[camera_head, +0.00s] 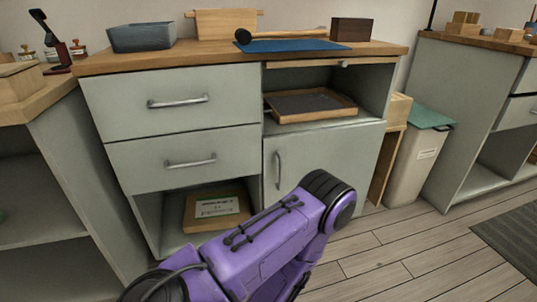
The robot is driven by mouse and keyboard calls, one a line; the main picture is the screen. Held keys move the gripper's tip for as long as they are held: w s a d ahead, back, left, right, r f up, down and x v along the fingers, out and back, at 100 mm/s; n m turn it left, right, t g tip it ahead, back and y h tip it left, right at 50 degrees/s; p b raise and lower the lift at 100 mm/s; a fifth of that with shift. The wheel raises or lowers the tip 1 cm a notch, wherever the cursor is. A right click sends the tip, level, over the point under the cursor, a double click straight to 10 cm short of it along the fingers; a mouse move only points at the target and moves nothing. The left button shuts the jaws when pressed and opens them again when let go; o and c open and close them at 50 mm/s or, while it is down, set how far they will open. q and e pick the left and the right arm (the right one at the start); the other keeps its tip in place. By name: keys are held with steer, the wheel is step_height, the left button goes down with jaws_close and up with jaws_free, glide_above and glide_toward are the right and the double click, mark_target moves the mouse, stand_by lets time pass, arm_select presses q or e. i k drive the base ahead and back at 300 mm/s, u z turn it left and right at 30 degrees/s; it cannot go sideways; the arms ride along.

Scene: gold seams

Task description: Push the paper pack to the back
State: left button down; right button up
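A brown pack with a pale green-and-white label (217,208), which looks like the paper pack, lies flat in the open bottom compartment of the grey cabinet (185,137). It sits near the front of the compartment floor, and its lower right part is close to my purple arm in the picture. One purple arm of mine crosses the bottom centre and bends at a black joint. Its gripper does not show, and my other gripper is also out of view.
A cabinet door with a handle (278,170) is shut right of the compartment. A tray (310,105) lies in the open shelf above it. A pale bin (412,165) stands right of the cabinet. Wooden floor (400,250) is clear at lower right.

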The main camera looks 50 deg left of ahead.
mark_target(216, 210)
steer(key=z, duration=0.1)
steer(key=i, duration=0.85)
steer(key=u, duration=2.55)
steer(key=i, duration=0.5)
steer(key=z, duration=0.05)
